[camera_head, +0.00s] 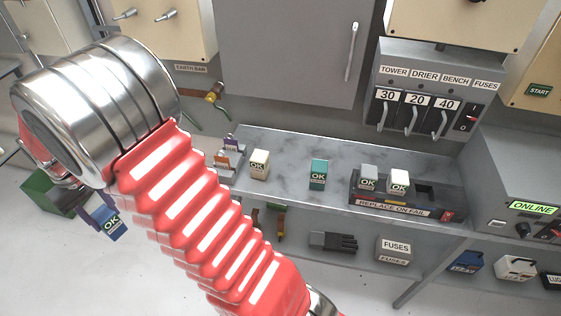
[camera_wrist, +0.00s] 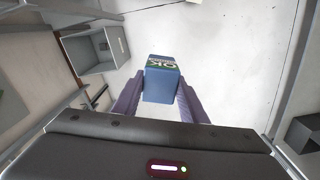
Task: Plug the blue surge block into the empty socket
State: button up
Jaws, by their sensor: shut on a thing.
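The blue surge block (camera_head: 112,226) with an OK label hangs at the left of the head view, left of the bench and apart from it. My gripper (camera_head: 101,213) is shut on it; my arm hides part of the gripper. In the wrist view the block (camera_wrist: 160,82) sits between the two purple fingers of my gripper (camera_wrist: 159,97), pale floor behind it. The socket strip (camera_head: 394,207), marked REPLACE ON FAIL, lies at the bench's right. A grey and a white block stand in it, and the dark empty socket (camera_head: 424,191) is right of the white one.
The grey marbled bench (camera_head: 290,165) carries a cream block (camera_head: 260,165) and a teal block (camera_head: 318,174). A small rack (camera_head: 228,172) stands at its left end. A fuse panel (camera_head: 433,95) is above; a grey ONLINE cabinet (camera_head: 515,185) stands right. A green box (camera_head: 48,193) is far left.

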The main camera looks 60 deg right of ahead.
aim_at(423, 198)
jog(key=z, duration=0.1)
jog(key=k, duration=2.25)
jog(key=z, duration=0.75)
jog(key=i, duration=0.75)
